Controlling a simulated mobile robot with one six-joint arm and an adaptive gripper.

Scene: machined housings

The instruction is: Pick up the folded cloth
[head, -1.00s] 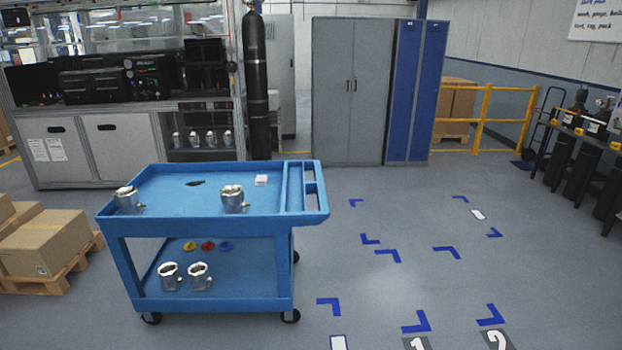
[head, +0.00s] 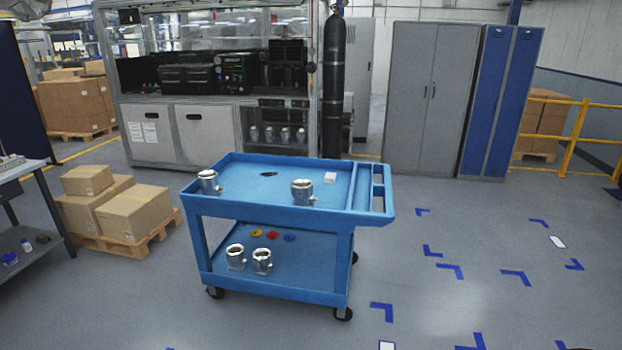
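A small white flat item (head: 330,177), which looks like the folded cloth, lies on the top tray of the blue cart (head: 258,210), near its right back corner. It is too small to make out its folds. A metal housing (head: 302,191) stands on the same tray, in front and to the left of it. Another metal housing (head: 208,181) stands at the tray's left end. A small dark object (head: 268,174) lies near the tray's back edge. My gripper is not in view.
The cart's lower shelf holds two housings (head: 236,257) and yellow, red and blue pieces (head: 272,235). A pallet with boxes (head: 135,215) stands left of the cart, a workbench (head: 22,180) at the far left. Floor to the right is clear, with blue corner marks.

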